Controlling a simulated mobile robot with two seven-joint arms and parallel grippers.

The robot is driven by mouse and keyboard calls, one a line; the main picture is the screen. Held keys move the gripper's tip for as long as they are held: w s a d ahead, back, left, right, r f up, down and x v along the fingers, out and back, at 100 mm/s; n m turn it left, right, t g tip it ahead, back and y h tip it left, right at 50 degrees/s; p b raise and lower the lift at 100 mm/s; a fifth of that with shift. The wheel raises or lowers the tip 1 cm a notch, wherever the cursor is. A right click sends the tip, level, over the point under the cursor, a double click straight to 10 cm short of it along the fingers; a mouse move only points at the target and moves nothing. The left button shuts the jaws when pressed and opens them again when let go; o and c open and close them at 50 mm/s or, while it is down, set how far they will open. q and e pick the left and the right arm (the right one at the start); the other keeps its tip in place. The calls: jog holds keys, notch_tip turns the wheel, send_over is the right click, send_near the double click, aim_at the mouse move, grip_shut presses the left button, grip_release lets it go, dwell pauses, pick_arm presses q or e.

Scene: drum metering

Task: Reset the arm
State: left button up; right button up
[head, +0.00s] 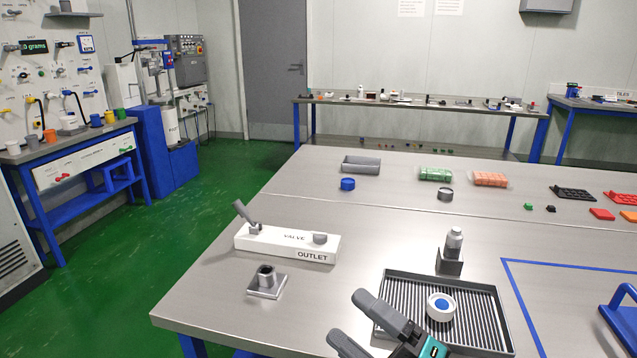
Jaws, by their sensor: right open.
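My right gripper (359,325) shows at the bottom middle of the head view, its two grey fingers apart and nothing between them. It is over the front left edge of a ribbed grey tray (489,311). My left gripper is not in the picture. A small grey socket on a square plate (266,285) stands in front of the block, apart from my gripper.
A white disc with a blue centre (441,307) sits in the tray. A grey bottle-like part on a dark block (451,256) stands behind it. A blue handled item (620,308) is at the right edge. The steel table (213,291) is bare at front left.

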jog(key=s+d+f+m+t+h, duration=0.1)
jog(key=d+f+m+h, duration=0.45)
jog(key=f+m, duration=0.3)
jog(key=s+d+f+m+t+h, duration=0.15)
jog(key=d+f+m+h, duration=0.25)
jog(key=f+m+h, duration=0.45)
jog(key=s+d+f+m+g+h, duration=0.1)
jog(key=s+d+f+m+g, duration=0.1)
jog(key=s+f+m+g, duration=0.3)
jog(key=s+f+m, duration=0.2)
jog(key=s+f, duration=0.1)
jog(key=shift+s+d, duration=0.3)
jog(key=shift+d, duration=0.1)
